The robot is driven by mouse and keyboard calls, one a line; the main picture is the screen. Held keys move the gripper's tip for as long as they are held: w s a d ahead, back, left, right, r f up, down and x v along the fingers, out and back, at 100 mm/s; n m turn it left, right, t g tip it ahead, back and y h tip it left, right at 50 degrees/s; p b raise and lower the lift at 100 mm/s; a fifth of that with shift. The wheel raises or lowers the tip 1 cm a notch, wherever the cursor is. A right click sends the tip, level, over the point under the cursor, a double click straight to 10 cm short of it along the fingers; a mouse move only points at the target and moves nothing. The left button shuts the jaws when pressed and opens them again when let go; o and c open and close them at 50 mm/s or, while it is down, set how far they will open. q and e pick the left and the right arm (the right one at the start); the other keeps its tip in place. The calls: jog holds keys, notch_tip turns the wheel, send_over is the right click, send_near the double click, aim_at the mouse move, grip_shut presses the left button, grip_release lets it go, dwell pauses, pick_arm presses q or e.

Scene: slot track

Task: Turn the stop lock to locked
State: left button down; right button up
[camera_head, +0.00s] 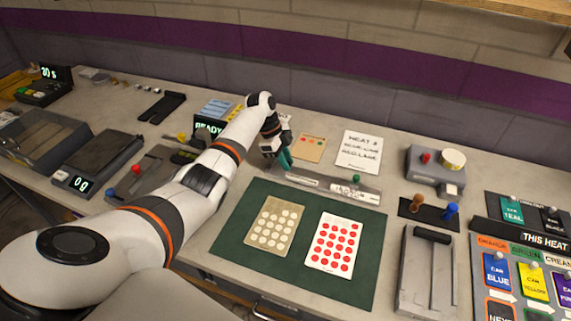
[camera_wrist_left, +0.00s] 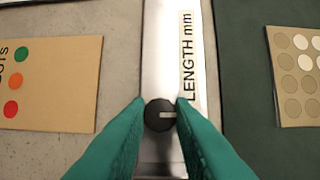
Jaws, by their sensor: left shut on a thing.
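A metal length gauge (camera_head: 335,188) lies along the back edge of the green mat; in the left wrist view its pale strip (camera_wrist_left: 160,50) carries a "LENGTH mm" label. A small round dark knob, which looks like the stop lock (camera_wrist_left: 154,115), sits on this strip. Its pale pointer line points to the right in that view. My left gripper (camera_head: 285,160) has teal fingers, one on each side of the knob, and is shut on it; its fingers also show in the left wrist view (camera_wrist_left: 160,118). In the head view the knob is hidden by the fingers. My right gripper is not in view.
A green mat (camera_head: 230,225) with two dotted cards lies in front of the gauge. A tan card (camera_head: 310,147) and a white notice (camera_head: 359,151) lie behind. A grey box (camera_head: 435,172) with a red button stands to the right.

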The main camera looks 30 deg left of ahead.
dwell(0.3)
pick_arm(q)
jog(key=c, duration=1.3)
grip_release()
jog(key=shift+o, duration=0.2)
jog(key=shift+r, duration=0.1)
jog(key=w+b+v, duration=0.1)
jog(key=b+v, duration=0.1)
jog(key=v, duration=0.9)
jog(key=shift+s+a+r+b, duration=0.3)
jog(key=shift+s+r, duration=0.05)
jog(key=shift+s, duration=0.15)
